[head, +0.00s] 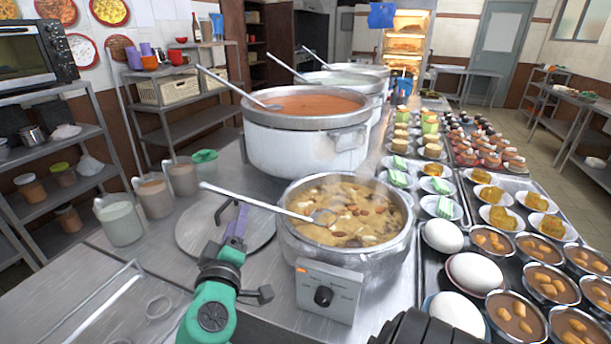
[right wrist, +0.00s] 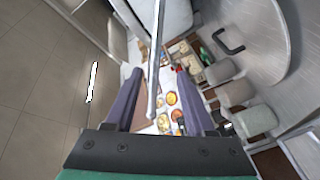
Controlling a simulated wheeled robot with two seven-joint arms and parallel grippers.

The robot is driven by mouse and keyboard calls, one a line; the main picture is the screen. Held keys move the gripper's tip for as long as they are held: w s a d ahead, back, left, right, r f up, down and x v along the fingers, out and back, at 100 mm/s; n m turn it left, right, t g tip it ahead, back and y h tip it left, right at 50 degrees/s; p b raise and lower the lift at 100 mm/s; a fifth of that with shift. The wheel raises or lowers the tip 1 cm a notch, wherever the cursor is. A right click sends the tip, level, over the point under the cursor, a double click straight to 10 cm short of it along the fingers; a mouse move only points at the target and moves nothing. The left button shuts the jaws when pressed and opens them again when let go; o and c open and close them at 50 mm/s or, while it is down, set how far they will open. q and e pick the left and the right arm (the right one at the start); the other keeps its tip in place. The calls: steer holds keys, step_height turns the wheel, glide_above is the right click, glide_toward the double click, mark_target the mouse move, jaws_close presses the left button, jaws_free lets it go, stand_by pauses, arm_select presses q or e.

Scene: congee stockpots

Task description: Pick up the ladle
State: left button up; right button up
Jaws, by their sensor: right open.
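The ladle (head: 250,200) lies in the front stockpot (head: 345,245), its bowl end in the steaming congee and its long metal handle sticking out over the left rim. My right gripper (head: 240,212) is just below that handle, left of the pot. In the right wrist view, the gripper (right wrist: 156,84) is open, its two purple fingers apart. The handle (right wrist: 155,62) runs lengthwise between the fingertips in that picture; I cannot tell how deep it sits between them. Contact is not clear. My left gripper is not in view.
A round lid (head: 205,238) with a dark handle lies left of the pot. Several containers, including a white one (head: 120,222), stand beyond it. A large pot (head: 305,145) holding another ladle stands behind.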

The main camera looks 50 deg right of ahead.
mark_target(242, 199)
steer(key=w+d+p, duration=0.1)
steer(key=w+d+r, duration=0.1)
steer(key=d, duration=0.1)
steer(key=shift+w+d+r+p, duration=0.15)
steer(key=shift+w+d+p, duration=0.1)
steer(key=shift+w+p, duration=0.15)
steer(key=x, duration=0.2)
steer(key=p+x, duration=0.1)
steer(key=x, duration=0.1)
steer(key=p+x, duration=0.1)
steer(key=x, duration=0.1)
steer(key=shift+d+f, duration=0.15)
steer(key=shift+f, duration=0.15)
jaws_close()
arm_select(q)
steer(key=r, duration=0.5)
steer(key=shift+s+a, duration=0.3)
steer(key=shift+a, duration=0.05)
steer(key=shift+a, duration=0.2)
